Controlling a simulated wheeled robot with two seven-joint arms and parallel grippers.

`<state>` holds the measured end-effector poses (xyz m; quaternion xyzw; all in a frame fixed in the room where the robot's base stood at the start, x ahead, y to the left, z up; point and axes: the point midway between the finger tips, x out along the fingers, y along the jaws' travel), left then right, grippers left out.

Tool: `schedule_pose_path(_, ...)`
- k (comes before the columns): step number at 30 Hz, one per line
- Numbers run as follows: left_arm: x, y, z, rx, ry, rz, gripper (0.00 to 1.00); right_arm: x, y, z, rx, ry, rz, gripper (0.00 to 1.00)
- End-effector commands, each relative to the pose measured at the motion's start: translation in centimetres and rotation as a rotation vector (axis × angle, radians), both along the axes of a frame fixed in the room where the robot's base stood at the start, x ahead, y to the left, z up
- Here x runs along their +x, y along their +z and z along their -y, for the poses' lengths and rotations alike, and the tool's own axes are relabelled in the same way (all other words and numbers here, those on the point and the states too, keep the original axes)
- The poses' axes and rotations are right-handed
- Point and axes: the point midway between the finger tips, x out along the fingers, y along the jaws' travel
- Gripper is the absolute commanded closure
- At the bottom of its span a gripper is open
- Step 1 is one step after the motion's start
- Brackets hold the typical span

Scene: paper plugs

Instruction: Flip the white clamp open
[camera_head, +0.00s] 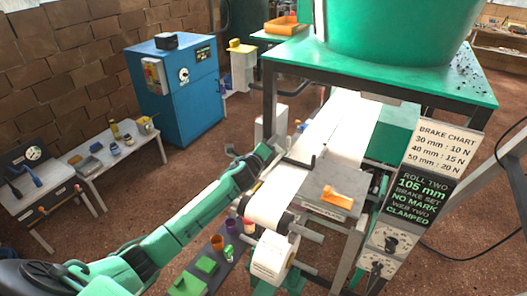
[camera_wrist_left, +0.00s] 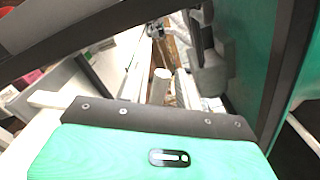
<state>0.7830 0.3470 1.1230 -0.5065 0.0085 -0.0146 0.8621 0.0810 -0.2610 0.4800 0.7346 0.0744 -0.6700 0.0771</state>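My left arm reaches in from the left in the head view, and its gripper (camera_head: 268,152) is at the left edge of the paper machine, beside the white web (camera_head: 335,128). The finger gap is too small there to judge. In the left wrist view a pale rounded peg (camera_wrist_left: 161,86) stands just beyond the dark front edge of my green gripper body; I cannot tell whether it is held. I cannot surely pick out the white clamp or tell its position. A dark bar (camera_head: 300,163) lies across the web close to the gripper. My right gripper is not in view.
A white paper roll (camera_head: 270,262) hangs below the web's near end. An orange piece (camera_head: 342,196) sits on a grey plate right of the web. A sign board (camera_head: 418,190) stands at the right. A green-topped frame (camera_head: 385,75) overhangs the web's far end.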

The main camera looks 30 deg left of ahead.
Motion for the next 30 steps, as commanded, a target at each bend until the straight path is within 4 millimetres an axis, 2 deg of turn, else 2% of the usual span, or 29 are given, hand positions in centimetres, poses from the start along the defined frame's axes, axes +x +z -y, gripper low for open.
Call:
schedule_pose_path(5, -2.0, -0.3, -0.1, 0.002, -0.001, 0.000, 0.66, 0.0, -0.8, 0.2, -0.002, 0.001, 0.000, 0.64)
schedule_pose_path(21, -11.5, -0.4, -0.5, 0.000, 0.001, -0.002, 0.66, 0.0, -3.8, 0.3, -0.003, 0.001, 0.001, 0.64)
schedule_pose_path(25, -12.8, -0.3, -0.6, -0.001, 0.001, -0.002, 0.66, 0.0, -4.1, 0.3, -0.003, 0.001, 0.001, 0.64)
schedule_pose_path(30, -13.5, -0.1, -0.6, 0.000, 0.002, -0.001, 0.66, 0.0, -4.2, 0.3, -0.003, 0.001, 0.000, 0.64)
